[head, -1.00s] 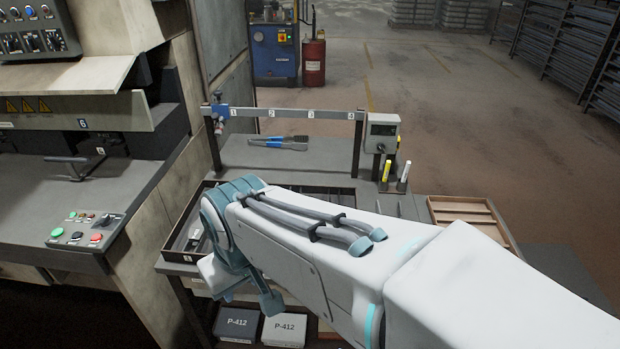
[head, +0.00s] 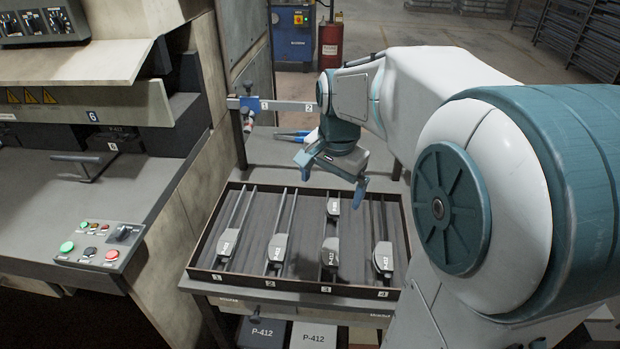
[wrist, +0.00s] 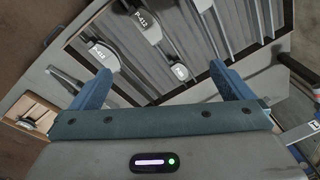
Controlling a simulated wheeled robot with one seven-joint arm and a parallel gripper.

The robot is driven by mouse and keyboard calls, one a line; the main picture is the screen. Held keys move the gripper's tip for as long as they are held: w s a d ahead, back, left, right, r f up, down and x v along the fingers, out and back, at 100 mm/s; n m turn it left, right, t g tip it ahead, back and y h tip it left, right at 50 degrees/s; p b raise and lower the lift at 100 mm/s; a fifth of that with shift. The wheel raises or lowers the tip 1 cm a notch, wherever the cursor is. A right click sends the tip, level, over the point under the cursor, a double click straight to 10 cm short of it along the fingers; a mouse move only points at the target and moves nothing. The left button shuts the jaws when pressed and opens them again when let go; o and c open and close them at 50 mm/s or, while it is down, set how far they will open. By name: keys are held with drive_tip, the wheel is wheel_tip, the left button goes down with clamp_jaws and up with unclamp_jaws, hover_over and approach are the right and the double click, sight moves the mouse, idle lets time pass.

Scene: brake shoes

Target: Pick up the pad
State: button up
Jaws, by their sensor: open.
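A shallow dark tray (head: 205,262) on the bench holds several grey pads with white P-412 labels, lying among thin rails. Along its front, pads lie near number 1 (head: 228,243), number 2 (head: 277,248), number 3 (head: 330,252) and number 4 (head: 383,258). A smaller-looking labelled piece (head: 333,207) lies farther back in the third lane. My gripper (head: 333,182) is open and empty above the tray's back edge, pointing down. In the wrist view, pads (wrist: 146,30) and (wrist: 101,56) and a small labelled piece (wrist: 180,72) show beyond my open fingers (wrist: 160,85).
A numbered rail (head: 285,106) stands behind the tray, partly hidden by my arm. A blue-handled tool (head: 292,134) lies on the bench behind my gripper. A machine with a button panel (head: 100,243) stands close on the left. Boxes (head: 313,335) sit under the bench.

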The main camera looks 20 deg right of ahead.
drive_tip(key=w+d+f+m+g+b, duration=0.1)
drive_tip(key=w+d+f+m, duration=0.35)
drive_tip(key=w+m, duration=0.35)
drive_tip(key=m, duration=0.4)
hover_over(337, 206)
drive_tip(key=shift+g, duration=0.3)
drive_tip(key=f, duration=1.3)
drive_tip(key=shift+s+d+b, duration=0.1)
drive_tip(key=shift+s+b, duration=0.2)
drive_tip(key=shift+b, duration=0.05)
drive_tip(key=shift+w+f+p, duration=0.2)
drive_tip(key=shift+f+p, duration=0.15)
drive_tip(key=shift+f, duration=1.95)
drive_tip(key=c, duration=1.1)
drive_tip(key=shift+o, duration=0.2)
